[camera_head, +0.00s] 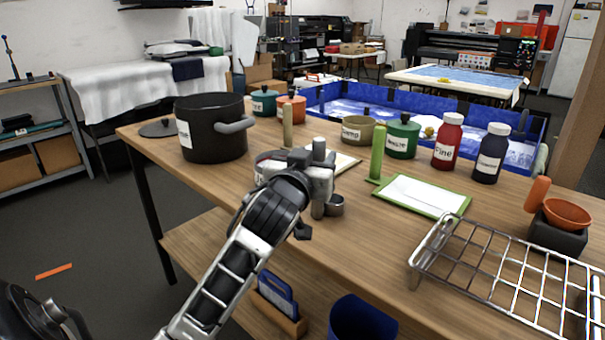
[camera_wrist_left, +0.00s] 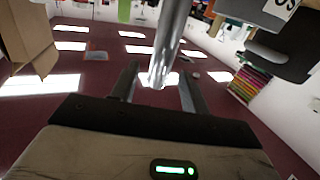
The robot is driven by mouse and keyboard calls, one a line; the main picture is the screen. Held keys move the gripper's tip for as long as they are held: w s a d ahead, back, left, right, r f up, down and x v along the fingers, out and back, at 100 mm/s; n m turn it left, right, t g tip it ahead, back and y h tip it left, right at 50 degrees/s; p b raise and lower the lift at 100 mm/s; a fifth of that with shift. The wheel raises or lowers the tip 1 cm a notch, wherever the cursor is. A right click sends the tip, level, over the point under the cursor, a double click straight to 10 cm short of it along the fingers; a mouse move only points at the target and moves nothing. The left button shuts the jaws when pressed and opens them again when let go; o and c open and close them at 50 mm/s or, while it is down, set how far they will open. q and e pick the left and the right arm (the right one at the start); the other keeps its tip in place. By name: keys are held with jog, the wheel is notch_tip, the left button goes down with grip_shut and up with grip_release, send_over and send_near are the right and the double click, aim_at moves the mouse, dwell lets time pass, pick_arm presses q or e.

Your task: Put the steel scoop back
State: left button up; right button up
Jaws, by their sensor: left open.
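The steel scoop has an upright grey handle (camera_head: 319,147) and a small round cup (camera_head: 335,206) low on its right side, at the table's front edge in the head view. My left gripper (camera_head: 318,172) is at the handle, its body hiding the handle's middle. In the left wrist view the steel handle (camera_wrist_left: 170,45) comes down between the two spread fingers of the left gripper (camera_wrist_left: 157,90). The fingers look apart from it. I cannot tell whether the scoop touches the table. My right gripper is not in view.
A black pot (camera_head: 210,140) stands left of the gripper. A green-framed board (camera_head: 425,196) with an upright green handle (camera_head: 377,153) lies to the right. A wire rack (camera_head: 510,275), an orange scoop (camera_head: 567,213) in a black block and two bottles (camera_head: 447,143) stand farther right.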

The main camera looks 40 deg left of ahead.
pick_arm(q)
jog(key=v, duration=0.9)
jog(key=shift+s+b, duration=0.15)
jog(key=shift+b, duration=0.2)
jog(key=s+d+f+m+g+h, duration=0.2)
jog(key=s+d+f+g, duration=0.3)
jog(key=f, duration=0.4)
jog(key=s+d+f+m+g+h, duration=0.2)
jog(key=s+f+g, duration=0.2)
jog(key=s+f, duration=0.5)
jog(key=s+d+f+m+g+h, duration=0.15)
jog(key=s+d+f+g, duration=0.3)
jog(key=f, duration=0.55)
jog(key=w+d+f+t+h, duration=0.3)
jog(key=w+d+f+t, duration=0.1)
jog(key=w+d+t, duration=0.1)
jog(key=shift+d+t, duration=0.55)
jog(key=shift+t, duration=0.4)
